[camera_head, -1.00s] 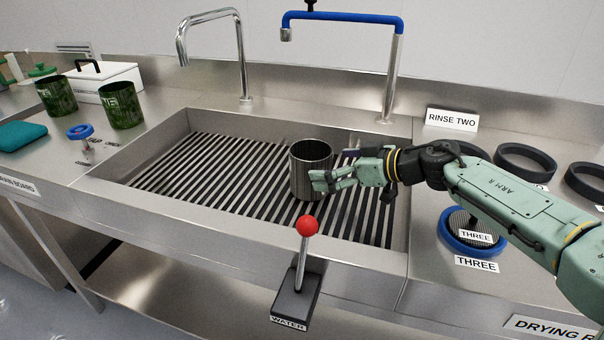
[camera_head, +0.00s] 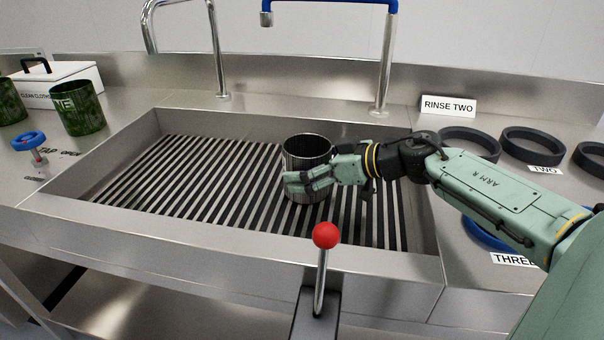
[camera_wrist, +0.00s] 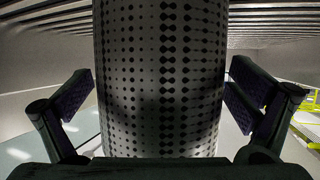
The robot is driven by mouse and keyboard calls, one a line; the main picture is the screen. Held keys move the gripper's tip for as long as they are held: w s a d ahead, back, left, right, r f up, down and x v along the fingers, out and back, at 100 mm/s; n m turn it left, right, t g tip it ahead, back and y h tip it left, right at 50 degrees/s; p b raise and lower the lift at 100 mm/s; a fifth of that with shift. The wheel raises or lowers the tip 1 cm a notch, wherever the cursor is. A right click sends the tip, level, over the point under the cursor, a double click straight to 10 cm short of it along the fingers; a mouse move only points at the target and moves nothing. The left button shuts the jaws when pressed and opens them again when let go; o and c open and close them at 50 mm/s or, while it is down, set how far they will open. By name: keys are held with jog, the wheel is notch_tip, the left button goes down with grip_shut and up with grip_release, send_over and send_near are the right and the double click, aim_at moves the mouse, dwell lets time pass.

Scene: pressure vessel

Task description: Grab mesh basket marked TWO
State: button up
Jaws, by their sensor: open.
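A grey metal mesh basket (camera_head: 306,152) stands upright on the slatted rack in the sink in the head view. No TWO marking can be read on it. My gripper (camera_head: 305,182) is at the basket's lower front right side. In the wrist view the perforated basket wall (camera_wrist: 160,75) fills the middle. My gripper's open fingers (camera_wrist: 160,105) stand on either side of it, with a visible gap on each side. The basket's base and far side are hidden.
The steel sink (camera_head: 330,262) has a raised front rim. A red-knobbed lever (camera_head: 326,236) rises in front of it. A blue-spouted tap (camera_head: 388,60) stands behind. Dark rings (camera_head: 533,142) lie on the right counter by the RINSE TWO sign (camera_head: 449,106). A green cup (camera_head: 78,110) stands left.

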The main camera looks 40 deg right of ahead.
jog(key=shift+c, duration=0.4)
jog(key=c, duration=1.3)
jog(key=shift+c, duration=1.1)
jog(key=shift+r, duration=0.15)
